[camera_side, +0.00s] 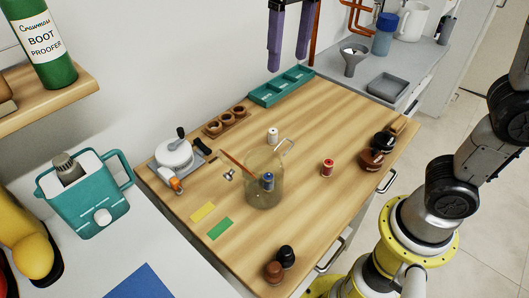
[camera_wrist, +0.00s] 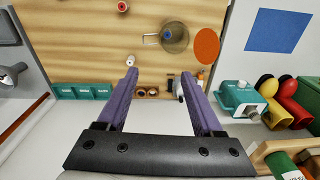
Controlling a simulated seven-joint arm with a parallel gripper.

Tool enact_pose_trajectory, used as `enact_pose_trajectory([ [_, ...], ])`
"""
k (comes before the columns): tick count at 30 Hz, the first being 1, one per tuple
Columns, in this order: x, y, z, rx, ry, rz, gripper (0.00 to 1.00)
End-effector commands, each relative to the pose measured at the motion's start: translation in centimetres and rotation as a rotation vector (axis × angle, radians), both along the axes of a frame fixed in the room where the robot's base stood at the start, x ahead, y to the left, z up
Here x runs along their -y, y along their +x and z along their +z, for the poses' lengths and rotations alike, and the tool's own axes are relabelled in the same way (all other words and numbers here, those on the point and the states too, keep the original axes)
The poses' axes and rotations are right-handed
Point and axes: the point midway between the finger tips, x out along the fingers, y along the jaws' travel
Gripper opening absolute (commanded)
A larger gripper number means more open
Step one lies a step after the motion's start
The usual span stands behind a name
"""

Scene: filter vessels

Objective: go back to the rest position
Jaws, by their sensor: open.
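My gripper (camera_side: 288,66) hangs high at the top of the side view, with its two purple fingers pointing down and apart. It is open and empty, above the back edge of the wooden bench (camera_side: 310,120). In the wrist view my gripper (camera_wrist: 158,78) shows its fingers spread wide with nothing between them. A clear vessel with a handle (camera_side: 277,196) stands mid-bench, well away from the fingers. A white spool (camera_side: 273,135) and a red spool (camera_side: 327,167) stand apart on the wood.
A teal compartment tray (camera_side: 282,86) and a wooden holder with cups (camera_side: 226,123) line the back edge. A white round device (camera_side: 174,154) stands at the left. Dark and brown knobs or jars sit at the right and front. The air around my gripper looks free.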

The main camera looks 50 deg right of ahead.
Motion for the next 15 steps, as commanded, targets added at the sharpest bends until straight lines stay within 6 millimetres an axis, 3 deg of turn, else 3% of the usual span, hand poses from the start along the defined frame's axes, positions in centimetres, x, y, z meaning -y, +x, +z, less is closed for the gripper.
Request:
enact_pose_trajectory([
  [3, 3.8, -3.7, 0.7, 0.062, 0.017, -0.074, 0.68],
  [7, 6.9, -7.7, -0.6, 0.149, 0.027, -0.109, 0.68],
  [15, 10.1, -13.7, -6.6, 0.32, 0.009, -0.092, 0.68],
])
